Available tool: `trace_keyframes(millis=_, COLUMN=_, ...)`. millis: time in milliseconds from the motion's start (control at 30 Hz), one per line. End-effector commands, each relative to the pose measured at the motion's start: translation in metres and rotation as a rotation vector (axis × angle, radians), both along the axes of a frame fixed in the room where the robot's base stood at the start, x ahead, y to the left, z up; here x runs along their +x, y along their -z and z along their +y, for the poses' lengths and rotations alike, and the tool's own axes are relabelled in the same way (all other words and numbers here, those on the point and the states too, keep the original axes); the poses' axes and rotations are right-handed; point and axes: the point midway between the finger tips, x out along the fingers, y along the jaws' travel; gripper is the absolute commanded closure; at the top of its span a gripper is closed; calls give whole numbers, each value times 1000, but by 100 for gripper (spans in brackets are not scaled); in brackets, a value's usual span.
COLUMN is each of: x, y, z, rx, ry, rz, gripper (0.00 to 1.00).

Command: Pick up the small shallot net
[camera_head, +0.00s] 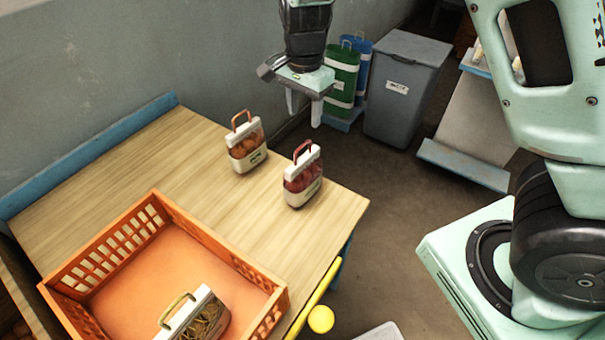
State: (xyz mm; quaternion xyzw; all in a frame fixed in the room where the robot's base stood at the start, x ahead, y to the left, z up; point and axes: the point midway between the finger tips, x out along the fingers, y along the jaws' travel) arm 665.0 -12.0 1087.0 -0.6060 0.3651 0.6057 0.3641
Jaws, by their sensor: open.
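Two small packs with white tops and loop handles stand upright on the wooden table. The one with dark red contents (303,178), which looks like the shallot net, has a red handle and is near the table's right corner. The other, with orange contents (246,147), stands a little behind it to the left. My gripper (304,110) is open and empty, pointing down. It appears above and behind the red pack in the picture, apart from both packs. The labels are too small to read.
An orange crate (232,255) sits at the table's front, with a pack of brownish contents (205,318) inside. The bare table (130,155) is free behind the crate. A yellow rail (313,300) runs along the right edge. A grey bin (403,90) and a green container (342,75) stand beyond.

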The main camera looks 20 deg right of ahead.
Motion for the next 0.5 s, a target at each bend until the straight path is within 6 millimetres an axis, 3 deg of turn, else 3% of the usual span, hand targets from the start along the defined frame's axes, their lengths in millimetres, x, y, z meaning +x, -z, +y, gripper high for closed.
trace_keyframes(millis=300, x=-2, y=67, z=-1, rx=-1, ry=-2, rz=6, gripper=52)
trace_keyframes(millis=500, x=-1, y=93, z=0, rx=1, ry=-4, rz=3, gripper=52)
